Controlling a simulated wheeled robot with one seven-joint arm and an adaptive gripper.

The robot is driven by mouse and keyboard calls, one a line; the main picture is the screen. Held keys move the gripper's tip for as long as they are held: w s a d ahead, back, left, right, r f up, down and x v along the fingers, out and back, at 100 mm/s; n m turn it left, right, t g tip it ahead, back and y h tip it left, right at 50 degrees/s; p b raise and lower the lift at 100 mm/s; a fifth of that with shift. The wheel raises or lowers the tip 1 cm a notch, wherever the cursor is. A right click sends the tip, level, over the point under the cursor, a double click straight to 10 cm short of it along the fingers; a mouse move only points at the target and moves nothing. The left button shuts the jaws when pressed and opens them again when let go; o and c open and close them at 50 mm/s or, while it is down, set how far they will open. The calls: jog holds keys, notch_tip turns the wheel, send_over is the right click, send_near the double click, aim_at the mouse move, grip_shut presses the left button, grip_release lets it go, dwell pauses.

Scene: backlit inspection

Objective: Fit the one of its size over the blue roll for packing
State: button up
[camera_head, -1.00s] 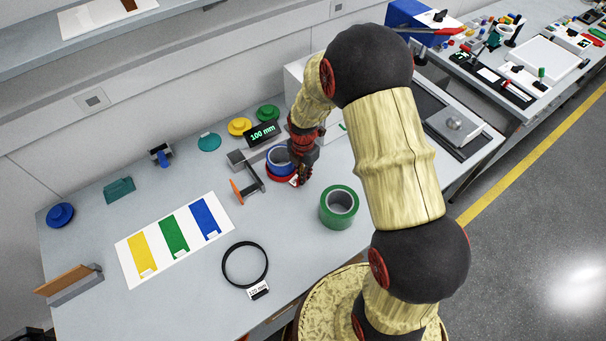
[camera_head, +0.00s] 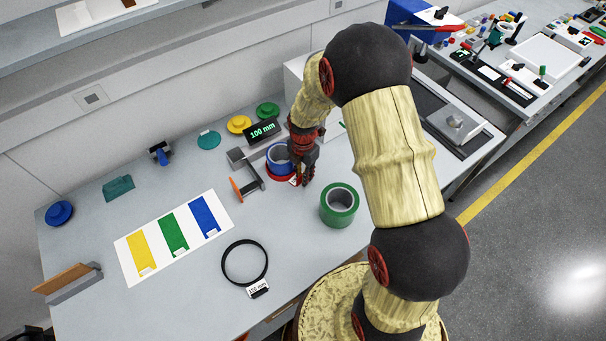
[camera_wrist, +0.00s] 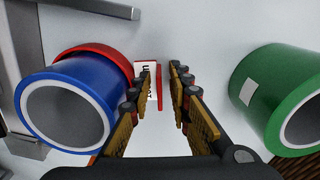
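The blue roll (camera_head: 276,157) stands upright on the table, its open white-lined end facing my wrist camera (camera_wrist: 62,112). A red ring (camera_wrist: 104,55) lies low around the roll's base, at its table end; its left and lower parts are hidden by the roll. A white tag with a red edge (camera_wrist: 147,76) sticks out from the ring's side. My gripper (camera_wrist: 163,68) is open, its two fingers on either side of the tag with a gap. A black ring (camera_head: 225,270) with a 120 mm tag lies flat at the front.
A green roll (camera_head: 326,211) stands close to the right of my gripper. A white colour sheet (camera_head: 130,263) lies left.

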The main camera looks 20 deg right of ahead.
jog(key=shift+o, duration=0.4)
notch_tip(320, 180, up, 12)
dwell(0.5)
dwell(0.5)
